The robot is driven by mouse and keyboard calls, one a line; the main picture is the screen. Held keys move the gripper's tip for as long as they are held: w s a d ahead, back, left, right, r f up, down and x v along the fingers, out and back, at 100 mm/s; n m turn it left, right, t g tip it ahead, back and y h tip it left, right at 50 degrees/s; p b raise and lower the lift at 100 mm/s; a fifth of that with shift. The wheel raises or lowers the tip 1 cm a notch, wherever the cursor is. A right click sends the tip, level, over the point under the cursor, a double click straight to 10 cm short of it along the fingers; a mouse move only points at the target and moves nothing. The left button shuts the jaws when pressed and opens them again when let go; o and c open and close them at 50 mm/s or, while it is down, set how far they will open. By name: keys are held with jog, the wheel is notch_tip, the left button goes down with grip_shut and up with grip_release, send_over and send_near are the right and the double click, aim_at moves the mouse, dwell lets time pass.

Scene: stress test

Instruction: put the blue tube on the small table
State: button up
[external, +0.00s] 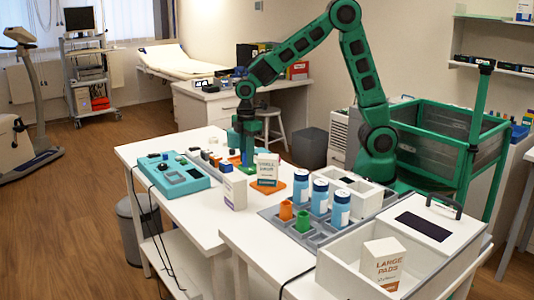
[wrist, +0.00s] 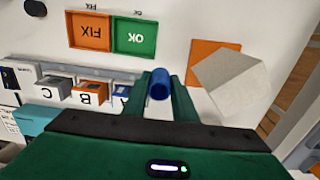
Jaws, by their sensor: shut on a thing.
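My gripper (wrist: 161,92) is shut on the blue tube (wrist: 160,84), which shows between its two green fingers in the wrist view. In the external view my gripper (external: 248,152) points down over the white table (external: 195,228). The tube cannot be made out there. In the wrist view the tube is near the labelled A slot, below the orange FIX tray (wrist: 88,30) and green OK tray (wrist: 134,34). Whether its lower end touches anything cannot be told. Which surface is the small table is not clear from the pictures.
A white carton (external: 267,167) stands on an orange mat (external: 268,187) beside my gripper. Another carton (external: 234,190) and a turquoise device (external: 172,182) are nearby. Blue bottles (external: 320,195), an orange cup (external: 285,210) and a green cup (external: 303,222) stand in a grey rack.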

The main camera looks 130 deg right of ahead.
jog(key=shift+f, duration=2.65)
jog(key=o, duration=1)
jog(key=shift+f, duration=0.1)
